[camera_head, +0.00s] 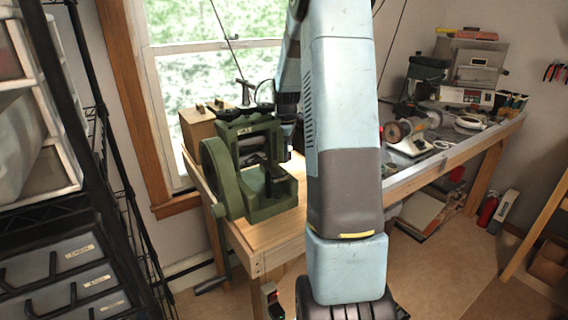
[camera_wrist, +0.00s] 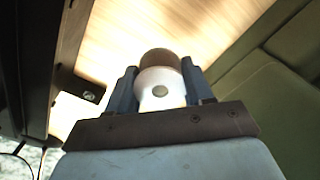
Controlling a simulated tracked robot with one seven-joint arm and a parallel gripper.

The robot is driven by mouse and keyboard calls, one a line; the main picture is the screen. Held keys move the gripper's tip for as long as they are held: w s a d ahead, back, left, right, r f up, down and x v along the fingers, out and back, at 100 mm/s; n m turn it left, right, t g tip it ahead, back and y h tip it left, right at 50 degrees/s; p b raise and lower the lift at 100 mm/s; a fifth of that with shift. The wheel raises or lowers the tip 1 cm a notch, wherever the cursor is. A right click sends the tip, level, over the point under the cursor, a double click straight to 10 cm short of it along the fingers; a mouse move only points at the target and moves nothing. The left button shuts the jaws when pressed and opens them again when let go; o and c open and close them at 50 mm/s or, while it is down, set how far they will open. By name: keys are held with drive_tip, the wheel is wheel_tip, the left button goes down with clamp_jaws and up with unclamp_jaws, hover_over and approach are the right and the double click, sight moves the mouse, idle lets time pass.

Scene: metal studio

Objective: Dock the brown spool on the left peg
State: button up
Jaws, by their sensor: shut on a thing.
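My gripper (camera_wrist: 159,80) shows in the wrist view with its two dark blue fingers on either side of a round thing. I take this thing to be the brown spool (camera_wrist: 159,57). It has a brown far end and a white part nearer the camera with a grey round spot. The fingers are shut on it. Wooden boards lie beyond it; I cannot tell the height above them. In the head view my arm covers the middle of the picture, and neither the spool nor the fingertips can be made out. I cannot make out the left peg in either view.
A green rolling machine (camera_head: 265,195) stands on the left end of the wooden bench (camera_head: 245,240); green metal also fills the wrist view's right side. A small grinder-like machine (camera_head: 408,135) stands farther right. A dark rack (camera_head: 105,200) with drawers is at the left.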

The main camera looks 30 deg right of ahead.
drive_tip(key=shift+f, duration=2.15)
drive_tip(key=o, duration=1)
drive_tip(key=shift+f, duration=0.1)
wheel_tip(320, 180, up, 12)
